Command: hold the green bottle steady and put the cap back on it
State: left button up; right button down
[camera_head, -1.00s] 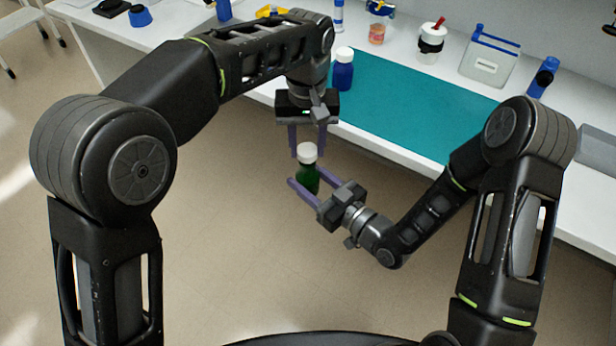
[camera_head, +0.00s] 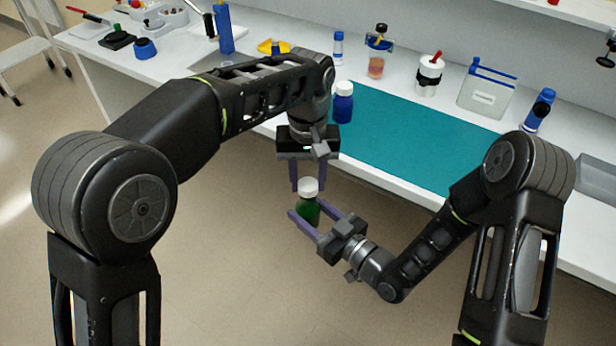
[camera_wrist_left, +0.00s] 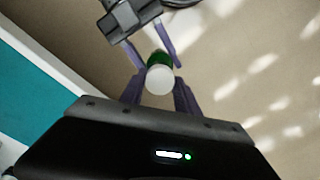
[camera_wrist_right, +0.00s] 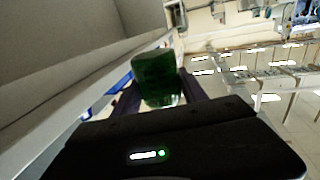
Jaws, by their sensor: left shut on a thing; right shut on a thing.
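The green bottle (camera_head: 308,210) is held upright in the air in front of the bench, between the purple fingers of my right gripper (camera_head: 306,212). It fills the middle of the right wrist view (camera_wrist_right: 157,80). The white cap (camera_head: 308,187) is at the bottle's top, in line with it; whether it is seated or threaded I cannot tell. My left gripper (camera_head: 308,186) points down from above, shut on the cap. The left wrist view shows the cap (camera_wrist_left: 159,79) between its fingers, with the green bottle (camera_wrist_left: 158,58) just beyond.
The white bench carries a teal mat (camera_head: 410,135). A blue bottle with a white cap (camera_head: 343,102) stands at the mat's left end, close behind my left gripper. Jars, a clear box (camera_head: 487,92) and a blue-capped tube (camera_head: 540,110) stand along the back. Open floor lies below the grippers.

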aim_at(309, 209)
pick_arm(q)
jog(key=shift+f, duration=0.75)
jog(key=shift+f, duration=0.55)
dwell(0.4)
